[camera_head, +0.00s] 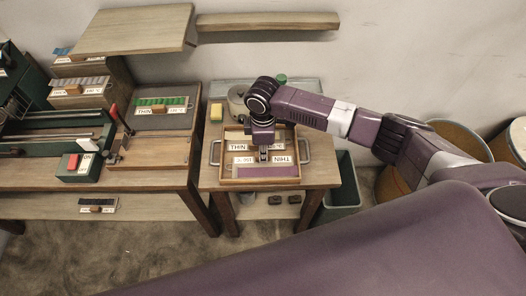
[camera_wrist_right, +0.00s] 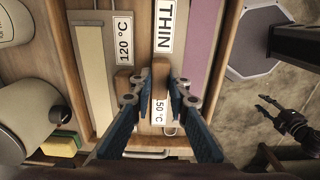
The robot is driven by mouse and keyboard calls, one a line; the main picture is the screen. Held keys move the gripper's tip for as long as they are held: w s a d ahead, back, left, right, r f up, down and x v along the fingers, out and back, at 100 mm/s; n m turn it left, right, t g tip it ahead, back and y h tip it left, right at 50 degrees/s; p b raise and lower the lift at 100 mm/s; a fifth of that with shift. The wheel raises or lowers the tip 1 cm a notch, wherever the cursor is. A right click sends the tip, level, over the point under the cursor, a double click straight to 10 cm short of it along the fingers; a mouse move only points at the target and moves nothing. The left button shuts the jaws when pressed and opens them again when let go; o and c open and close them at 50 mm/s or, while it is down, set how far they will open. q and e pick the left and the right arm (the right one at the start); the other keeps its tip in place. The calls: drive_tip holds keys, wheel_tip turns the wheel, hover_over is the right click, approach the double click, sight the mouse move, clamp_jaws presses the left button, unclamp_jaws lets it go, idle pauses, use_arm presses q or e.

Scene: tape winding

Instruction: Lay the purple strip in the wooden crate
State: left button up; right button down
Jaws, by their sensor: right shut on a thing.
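The wooden crate (camera_head: 221,180) stands on the small table, with metal handles at its sides. The purple strip (camera_head: 266,171) lies along the crate's near side, inside its walls. It also shows in the wrist view (camera_wrist_right: 204,45), beside a THIN label (camera_wrist_right: 166,27) and a 150 °C label. My right gripper (camera_head: 264,157) reaches down into the crate. In the wrist view its fingers (camera_wrist_right: 159,88) are shut on the purple strip's wooden grip block (camera_wrist_right: 160,73). Whether the strip rests on the crate floor cannot be told. My left gripper (camera_wrist_right: 264,108) hangs open and empty beyond the crate's near side.
A cream strip (camera_wrist_right: 92,60) with a 120 °C label lies in the crate's far part. A pot (camera_head: 236,101) and a yellow sponge (camera_head: 216,112) stand behind the crate. A green bin (camera_head: 343,190) is right of the table. A green strip (camera_head: 160,102) lies on the left bench.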

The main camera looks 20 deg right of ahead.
drive_tip(key=c, duration=1.8)
unclamp_jaws()
drive_tip(key=shift+o, duration=0.2)
